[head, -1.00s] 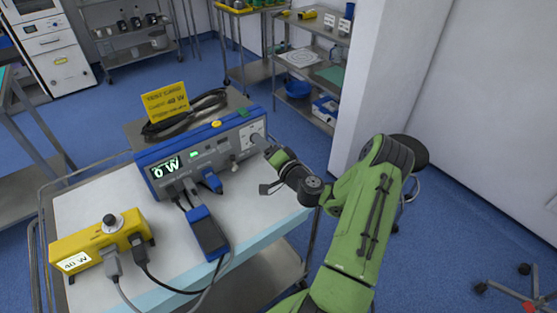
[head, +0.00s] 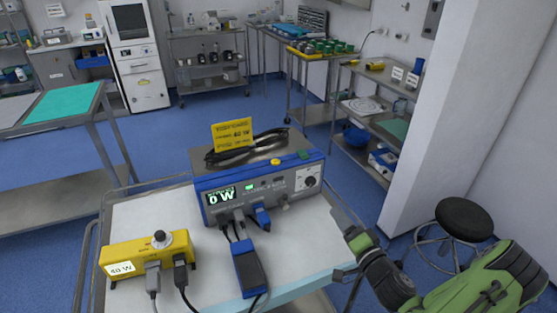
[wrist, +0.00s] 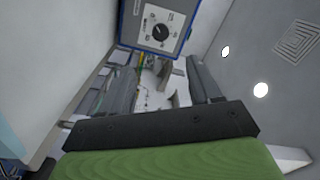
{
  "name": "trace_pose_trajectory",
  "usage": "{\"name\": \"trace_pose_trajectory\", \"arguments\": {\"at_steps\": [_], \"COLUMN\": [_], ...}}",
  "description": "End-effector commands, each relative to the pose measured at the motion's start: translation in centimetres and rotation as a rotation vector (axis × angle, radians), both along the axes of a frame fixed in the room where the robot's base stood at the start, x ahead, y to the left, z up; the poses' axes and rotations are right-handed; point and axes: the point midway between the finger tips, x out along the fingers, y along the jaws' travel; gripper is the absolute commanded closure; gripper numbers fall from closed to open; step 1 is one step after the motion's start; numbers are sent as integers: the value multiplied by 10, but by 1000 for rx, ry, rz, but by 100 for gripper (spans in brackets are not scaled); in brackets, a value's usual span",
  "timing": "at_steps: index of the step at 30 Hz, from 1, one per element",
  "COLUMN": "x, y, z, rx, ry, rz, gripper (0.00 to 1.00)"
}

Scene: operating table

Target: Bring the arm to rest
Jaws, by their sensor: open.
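My gripper (head: 345,253) is at the right end of the trolley in the head view, with my green arm reaching in from the lower right. It stands apart from the blue-and-grey unit (head: 254,195), to the right of its dial. The wrist view shows my two dark fingers spread apart, with nothing held between them (wrist: 162,85). Beyond them, that view shows the unit's front panel with its round black dial (wrist: 160,32). The unit's display reads 0 W.
The trolley top (head: 150,215) carries a yellow box (head: 148,260) with a knob, a dark blue handheld block (head: 249,272) and cables. A yellow card (head: 232,134) stands on the unit. A black stool (head: 463,218) and a wall are at the right. Blue floor lies open behind.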

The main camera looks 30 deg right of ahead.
Motion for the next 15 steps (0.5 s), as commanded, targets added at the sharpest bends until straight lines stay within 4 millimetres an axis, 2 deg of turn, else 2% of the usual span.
{"name": "trace_pose_trajectory", "arguments": {"at_steps": [4, 6, 8, 11, 12, 15], "x": [2, 10, 19, 28, 28, 18], "y": [4, 21, 49, 110, 132, 179], "z": [2, 11, 23, 40, 44, 53], "rx": [-8, -42, -96, -210, -254, -368], "ry": [4, 19, 49, 139, 181, 303], "rz": [15, 87, 203, 451, 544, 748], "gripper": [37, 37, 37, 37, 37, 37]}}
